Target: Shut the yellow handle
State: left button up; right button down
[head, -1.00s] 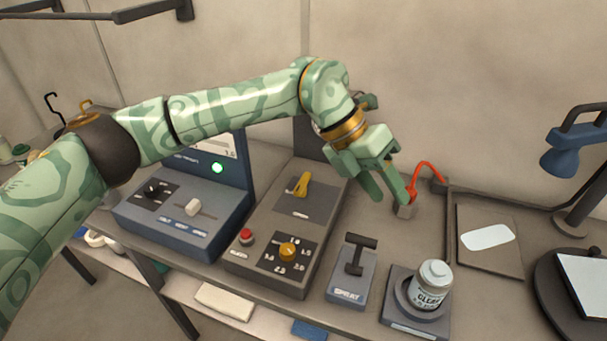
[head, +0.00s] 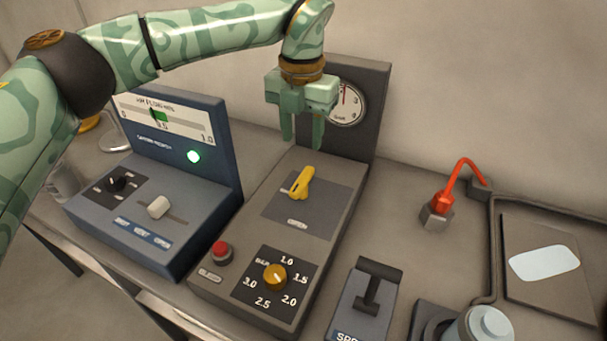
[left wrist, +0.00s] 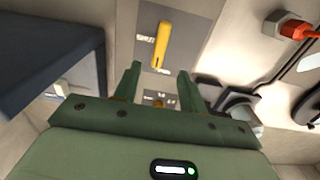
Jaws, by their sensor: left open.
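The yellow handle (head: 302,183) sits on a dark plate on top of the grey control box (head: 240,240). It lies nearly in line with the box's length, its thick end toward the front near the word "OPEN". My left gripper (head: 302,145) is open and empty, fingers pointing down, above and behind the handle and apart from it. In the left wrist view the handle (left wrist: 161,45) shows beyond the gap between the open fingers (left wrist: 152,80). My right gripper is in neither view.
The same box carries a red button (head: 221,251), an orange dial (head: 275,276) and an upright gauge (head: 348,104). A blue panel unit (head: 190,215) stands at left. A black T-lever (head: 375,285) and a red-cabled plug (head: 442,203) are at right.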

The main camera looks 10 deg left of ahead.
aim_at(302, 178)
pick_arm(q)
notch_tip(302, 178, down, 10)
jog(key=shift+f+b, duration=0.1)
jog(key=shift+b, duration=0.85)
grip_shut()
